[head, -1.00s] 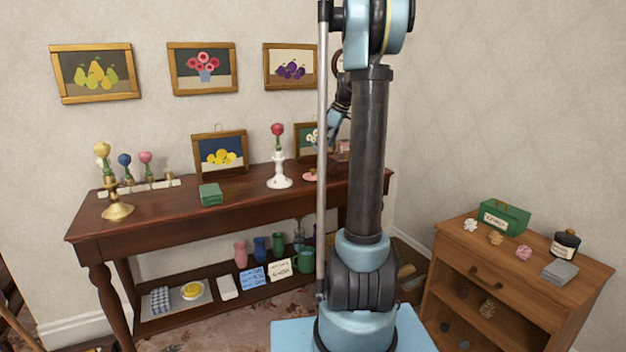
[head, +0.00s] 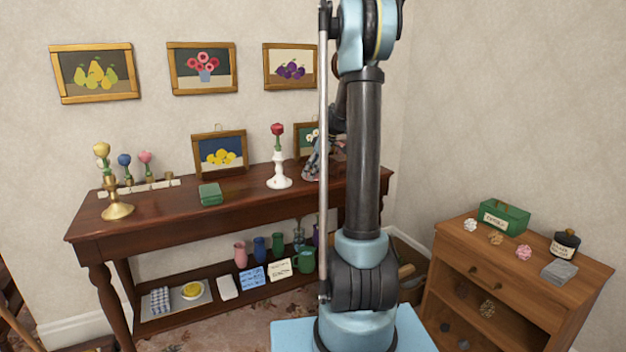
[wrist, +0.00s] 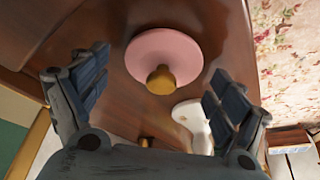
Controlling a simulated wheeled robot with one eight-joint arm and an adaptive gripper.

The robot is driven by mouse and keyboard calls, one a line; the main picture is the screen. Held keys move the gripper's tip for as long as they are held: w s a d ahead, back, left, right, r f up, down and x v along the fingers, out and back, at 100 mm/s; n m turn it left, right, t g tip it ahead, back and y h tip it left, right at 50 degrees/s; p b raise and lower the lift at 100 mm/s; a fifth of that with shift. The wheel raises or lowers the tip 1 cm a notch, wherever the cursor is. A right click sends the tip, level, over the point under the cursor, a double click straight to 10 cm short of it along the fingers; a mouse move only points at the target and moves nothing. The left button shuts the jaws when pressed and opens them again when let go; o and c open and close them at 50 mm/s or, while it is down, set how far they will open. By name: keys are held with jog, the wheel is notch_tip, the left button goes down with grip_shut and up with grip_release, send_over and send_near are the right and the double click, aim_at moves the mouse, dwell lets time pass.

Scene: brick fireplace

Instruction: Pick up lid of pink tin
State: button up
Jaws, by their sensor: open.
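The pink lid (wrist: 165,55) is a round pink disc with a gold knob (wrist: 160,80). It shows in the wrist view above the brown tabletop, between and beyond my fingers. I cannot tell whether a tin body is under it. My gripper (wrist: 160,66) is open, with one finger on each side of the knob, and nothing is held. In the head view my gripper (head: 316,163) is low over the right part of the long table, partly behind my arm, and it hides the lid there.
Framed pictures lean at the back of the long table (head: 240,200). A green box (head: 210,194) lies farther left.

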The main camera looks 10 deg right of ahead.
jog(key=shift+f, duration=0.1)
jog(key=c, duration=0.9)
jog(key=shift+c, duration=0.2)
